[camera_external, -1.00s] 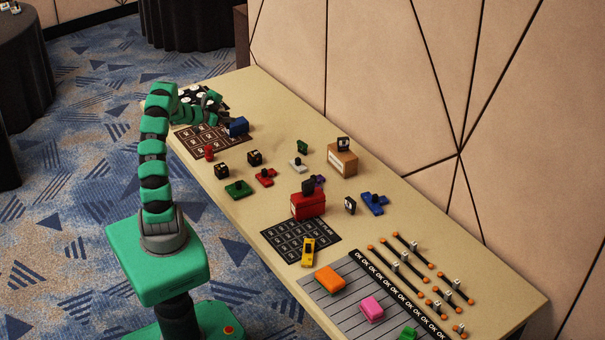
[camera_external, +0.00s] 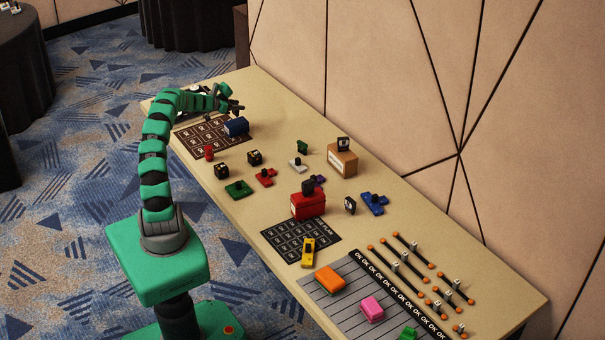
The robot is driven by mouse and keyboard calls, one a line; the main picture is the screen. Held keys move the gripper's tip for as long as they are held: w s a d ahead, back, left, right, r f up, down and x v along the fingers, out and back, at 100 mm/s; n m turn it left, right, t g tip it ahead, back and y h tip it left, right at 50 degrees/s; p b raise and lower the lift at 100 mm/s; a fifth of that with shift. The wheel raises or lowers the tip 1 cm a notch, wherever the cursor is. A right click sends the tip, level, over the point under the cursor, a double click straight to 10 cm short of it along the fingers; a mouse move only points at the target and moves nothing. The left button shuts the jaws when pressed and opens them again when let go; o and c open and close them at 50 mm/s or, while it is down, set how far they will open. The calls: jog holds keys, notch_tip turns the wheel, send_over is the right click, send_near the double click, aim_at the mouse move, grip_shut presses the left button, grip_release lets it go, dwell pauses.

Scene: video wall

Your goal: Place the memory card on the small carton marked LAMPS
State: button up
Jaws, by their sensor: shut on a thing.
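My gripper (camera_external: 236,106) is raised over the far left end of the table, beside the black sheet with white discs. It is shut on a small dark thing at its fingertips, too small to identify for certain as the memory card. A small brown carton (camera_external: 343,164) with a white label stands near the wall, with a dark block on top. A red carton (camera_external: 308,207) stands nearer the middle, also with a dark block on top. The lettering on both cartons is too small to read, so I cannot tell which says LAMPS. My gripper is well to the left of both.
Several small blocks stand between there and the cartons. A yellow piece (camera_external: 308,251) and an orange block (camera_external: 330,278) lie farther right. The table along the wall left of the brown carton is clear.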

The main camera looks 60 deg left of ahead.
jog(key=shift+w+a+f, duration=0.15)
jog(key=shift+w+f, duration=0.05)
jog(key=shift+f, duration=0.1)
notch_tip(320, 180, down, 3)
jog(key=shift+f+b, duration=0.1)
jog(key=shift+b, duration=0.45)
jog(key=o, duration=1)
jog(key=p+v, duration=0.1)
jog(key=v, duration=1.1)
jog(key=shift+s, duration=0.1)
